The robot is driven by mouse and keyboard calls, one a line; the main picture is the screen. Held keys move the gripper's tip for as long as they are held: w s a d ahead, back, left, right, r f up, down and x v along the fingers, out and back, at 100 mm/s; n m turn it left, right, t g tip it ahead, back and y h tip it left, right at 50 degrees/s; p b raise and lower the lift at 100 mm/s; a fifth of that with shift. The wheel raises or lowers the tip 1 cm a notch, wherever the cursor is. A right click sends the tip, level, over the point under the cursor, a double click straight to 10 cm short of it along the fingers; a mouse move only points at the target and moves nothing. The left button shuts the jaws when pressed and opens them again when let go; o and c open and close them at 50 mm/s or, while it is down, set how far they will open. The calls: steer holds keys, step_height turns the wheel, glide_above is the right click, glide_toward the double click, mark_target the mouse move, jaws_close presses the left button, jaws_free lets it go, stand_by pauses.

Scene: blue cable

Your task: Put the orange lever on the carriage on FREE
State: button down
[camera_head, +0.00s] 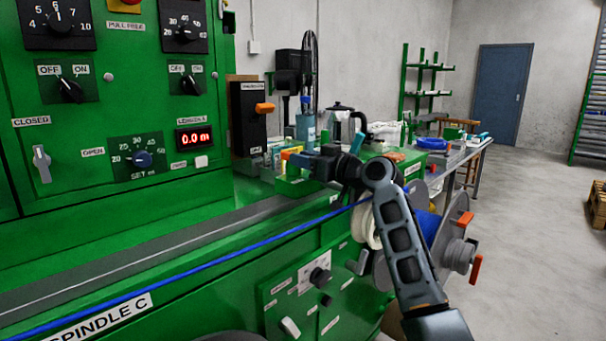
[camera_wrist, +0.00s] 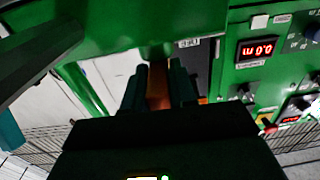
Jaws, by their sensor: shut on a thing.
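The green carriage (camera_head: 292,187) sits on the machine bed in the middle of the head view. The orange lever (camera_head: 291,152) shows at its top, partly hidden by my gripper (camera_head: 305,161). In the wrist view the orange lever (camera_wrist: 158,88) stands between the two dark fingers of my gripper (camera_wrist: 160,80), which are shut on it. The green carriage body (camera_wrist: 120,22) lies beyond it in that view. I cannot read any FREE mark near the lever, so its setting cannot be told.
A black panel (camera_head: 248,125) with another orange handle (camera_head: 265,107) stands behind the carriage. The green control cabinet (camera_head: 110,110) is at left. A blue cable (camera_head: 200,265) runs along the bed to a spool (camera_head: 427,226). A cluttered bench (camera_head: 455,160) is at right.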

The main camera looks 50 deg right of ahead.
steer(key=shift+d+y+b, duration=0.15)
steer(key=shift+y+b, duration=0.15)
stand_by(0.4)
steer(key=c, duration=1)
jaws_free()
steer(key=shift+r, duration=0.3)
steer(key=r, duration=0.4)
steer(key=shift+s+d, duration=0.3)
steer(key=shift+d, duration=0.05)
steer(key=s+d+r, duration=0.6)
steer(key=s, duration=0.2)
steer(key=shift+s+d+r, duration=0.15)
steer(key=shift+s+d, duration=0.05)
steer(key=shift+d, duration=0.1)
steer(key=shift+c, duration=0.5)
